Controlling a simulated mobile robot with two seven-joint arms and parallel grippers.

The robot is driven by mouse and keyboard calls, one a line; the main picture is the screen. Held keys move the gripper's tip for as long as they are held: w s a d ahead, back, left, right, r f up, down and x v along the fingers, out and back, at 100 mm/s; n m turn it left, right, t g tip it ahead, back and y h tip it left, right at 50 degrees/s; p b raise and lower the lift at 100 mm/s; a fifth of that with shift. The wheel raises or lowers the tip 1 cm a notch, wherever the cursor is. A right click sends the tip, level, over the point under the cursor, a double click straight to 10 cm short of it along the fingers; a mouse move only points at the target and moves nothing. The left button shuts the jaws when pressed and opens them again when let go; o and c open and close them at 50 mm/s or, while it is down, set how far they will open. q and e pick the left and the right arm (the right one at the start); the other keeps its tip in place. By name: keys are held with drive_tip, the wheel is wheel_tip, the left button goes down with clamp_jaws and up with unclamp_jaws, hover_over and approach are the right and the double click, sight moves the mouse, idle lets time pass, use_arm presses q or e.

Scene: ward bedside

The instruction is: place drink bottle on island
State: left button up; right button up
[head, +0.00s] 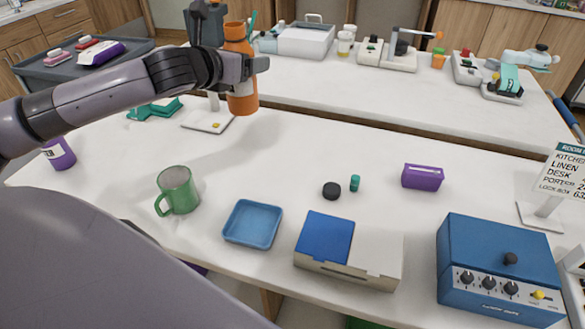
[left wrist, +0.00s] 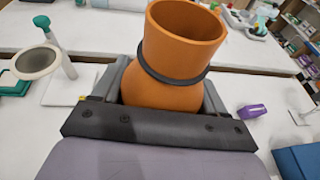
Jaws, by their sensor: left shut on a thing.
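The orange drink bottle (head: 243,103) is upright in my left gripper (head: 258,66), whose arm reaches in from the left in the head view. The gripper is shut around the bottle's middle and hides part of it. In the left wrist view the bottle (left wrist: 180,50) shows its open-looking top and a dark ring around its neck, between the jaws (left wrist: 160,105). The bottle appears above the white island top (head: 290,145), towards its far edge; the exact gap below it is hard to tell. My right gripper is not in view.
Clear white surface lies right of the bottle. A second counter (head: 330,85) stands behind.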

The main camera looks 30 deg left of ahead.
use_arm(q)
wheel_tip(320, 180, down, 20)
drive_tip(key=b, duration=0.4)
drive_tip(key=shift+r, duration=0.2)
drive_tip(key=shift+f+b, duration=0.15)
drive_tip(key=shift+b, duration=0.15)
drive_tip(key=o, duration=1.3)
drive_tip(key=shift+c, duration=0.2)
drive_tip(key=v, duration=1.2)
